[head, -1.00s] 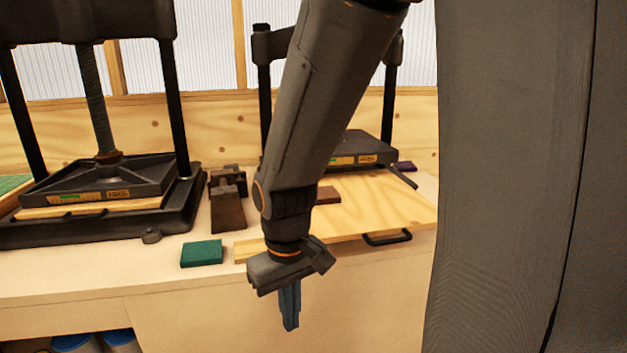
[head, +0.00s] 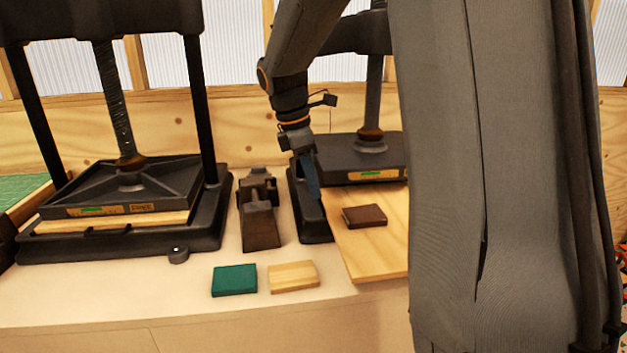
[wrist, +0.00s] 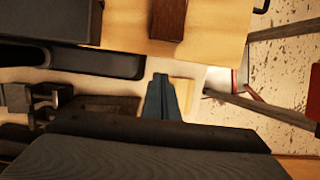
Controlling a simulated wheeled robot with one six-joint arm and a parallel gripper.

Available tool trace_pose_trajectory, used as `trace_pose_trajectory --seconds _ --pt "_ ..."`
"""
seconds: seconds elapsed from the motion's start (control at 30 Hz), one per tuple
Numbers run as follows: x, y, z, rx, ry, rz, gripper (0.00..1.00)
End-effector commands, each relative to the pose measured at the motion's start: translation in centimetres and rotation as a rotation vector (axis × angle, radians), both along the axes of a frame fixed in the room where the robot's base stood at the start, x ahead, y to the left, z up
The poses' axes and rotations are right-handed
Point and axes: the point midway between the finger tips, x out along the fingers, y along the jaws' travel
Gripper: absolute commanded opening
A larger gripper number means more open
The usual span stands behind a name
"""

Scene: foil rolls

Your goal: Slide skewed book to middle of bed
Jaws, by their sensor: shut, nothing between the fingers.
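A dark brown book (head: 365,216) lies flat on a light wooden board (head: 362,255) that extends forward from the right press; it sits slightly turned. Part of the board is hidden behind my arm. The book also shows at the top edge of the wrist view (wrist: 168,19), cut off. My gripper (head: 314,190) is shut and empty, its blue fingers pointing down, to the left of the book near the board's left edge. In the wrist view the fingers (wrist: 160,95) point toward the board and stay apart from the book.
The right press (head: 362,155) stands behind the board, with a black base bar (head: 310,210) at its left. A dark clamp-like block (head: 260,215) stands further left. A green book (head: 234,280) and a pale wood-coloured block (head: 293,276) lie at the front. The left press (head: 125,190) fills the left.

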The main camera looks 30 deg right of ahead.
Motion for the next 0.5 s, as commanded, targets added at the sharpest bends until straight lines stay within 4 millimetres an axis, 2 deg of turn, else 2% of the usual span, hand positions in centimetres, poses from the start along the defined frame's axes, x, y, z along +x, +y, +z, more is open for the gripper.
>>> trace_pose_trajectory --seconds 0.33,0.5 --pt "-0.6 -1.5 -6.7 0.001 0.005 -0.001 0.00" --pt "-1.2 -3.8 -6.5 0.001 -0.001 -0.002 0.00"
